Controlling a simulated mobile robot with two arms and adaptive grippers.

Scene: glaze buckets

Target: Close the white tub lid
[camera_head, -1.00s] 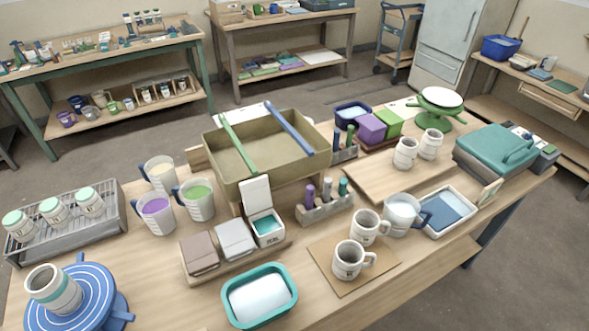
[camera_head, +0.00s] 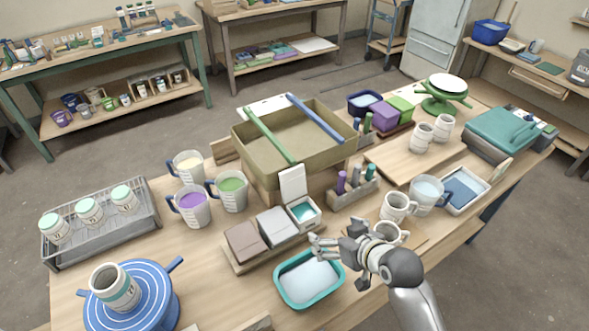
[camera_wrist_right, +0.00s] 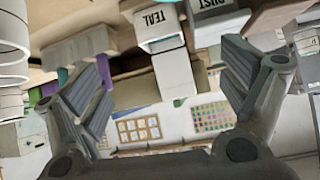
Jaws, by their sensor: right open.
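The white tub (camera_head: 303,211) stands at the right end of a wooden tray, with teal glaze visible inside. Its white lid (camera_head: 293,182) stands up, open, at the tub's back edge. In the right wrist view, the white tub marked TEAL (camera_wrist_right: 160,20) is at the top middle, between the spread fingers. My right gripper (camera_head: 328,250) is open and empty, in front of the tub and apart from it, near the teal-rimmed basin. My left gripper is not in view.
A grey-lidded tub (camera_head: 277,227) and a brown-lidded tub (camera_head: 245,242) share the tray. The teal-rimmed basin (camera_head: 280,293) lies in front. White mugs (camera_head: 397,207) stand close to my right arm. A marker holder (camera_head: 352,193) and large olive basin (camera_head: 345,143) are behind.

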